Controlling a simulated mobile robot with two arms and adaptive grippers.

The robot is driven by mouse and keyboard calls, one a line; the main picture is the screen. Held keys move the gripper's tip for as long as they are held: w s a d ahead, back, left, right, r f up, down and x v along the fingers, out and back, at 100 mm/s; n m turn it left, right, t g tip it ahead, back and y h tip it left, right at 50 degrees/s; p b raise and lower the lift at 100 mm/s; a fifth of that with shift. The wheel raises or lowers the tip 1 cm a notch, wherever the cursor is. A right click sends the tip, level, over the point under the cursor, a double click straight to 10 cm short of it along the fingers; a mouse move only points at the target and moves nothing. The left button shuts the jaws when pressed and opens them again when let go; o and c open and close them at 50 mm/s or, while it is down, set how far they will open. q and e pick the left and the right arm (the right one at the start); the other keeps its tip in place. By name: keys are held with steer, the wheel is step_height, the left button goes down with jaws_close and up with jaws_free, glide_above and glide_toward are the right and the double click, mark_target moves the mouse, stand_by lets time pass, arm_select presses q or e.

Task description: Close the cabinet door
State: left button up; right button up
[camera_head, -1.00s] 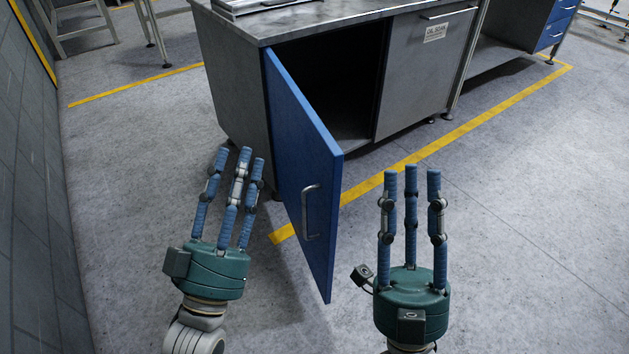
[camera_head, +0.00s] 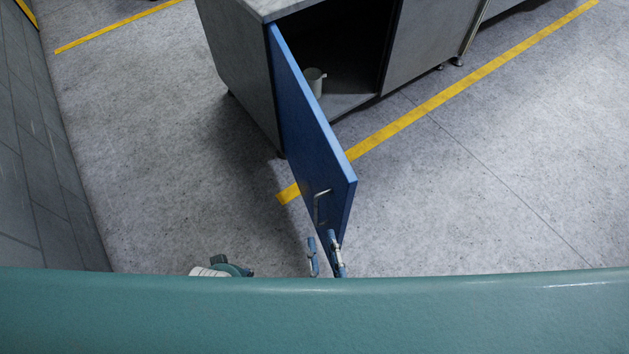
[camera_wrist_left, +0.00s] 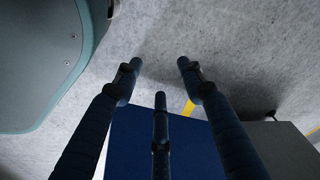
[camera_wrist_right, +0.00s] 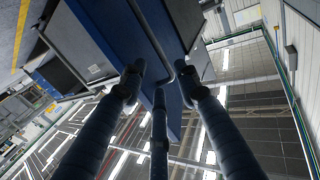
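The cabinet (camera_head: 235,70) stands at the top of the head view with its blue door (camera_head: 310,125) swung wide open. The door's silver handle (camera_head: 318,207) is near its free edge. My right gripper (camera_head: 325,250) shows only in part, its blue fingers by the door's lower free end below the handle. In the right wrist view its fingers (camera_wrist_right: 158,76) are spread and empty before the blue door and handle; contact cannot be told. My left gripper (camera_wrist_left: 160,75) has spread, empty fingers above the floor, with the blue door behind them. Its place in the head view is mostly hidden.
A light cup (camera_head: 314,80) stands inside the dark cabinet. A grey wall (camera_head: 40,180) runs along the left. A yellow floor line (camera_head: 440,100) passes under the cabinet front. The floor right of the door is clear. My teal body covers the bottom of the head view.

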arm_select(q)
steer(key=r, duration=0.3)
steer(key=shift+w+d+b, duration=0.1)
steer(key=shift+w+b, duration=0.2)
steer(key=shift+b, duration=0.1)
arm_select(e)
steer(key=w+a, duration=0.1)
steer(key=w, duration=0.9)
steer(key=shift+a, duration=0.3)
jaws_close()
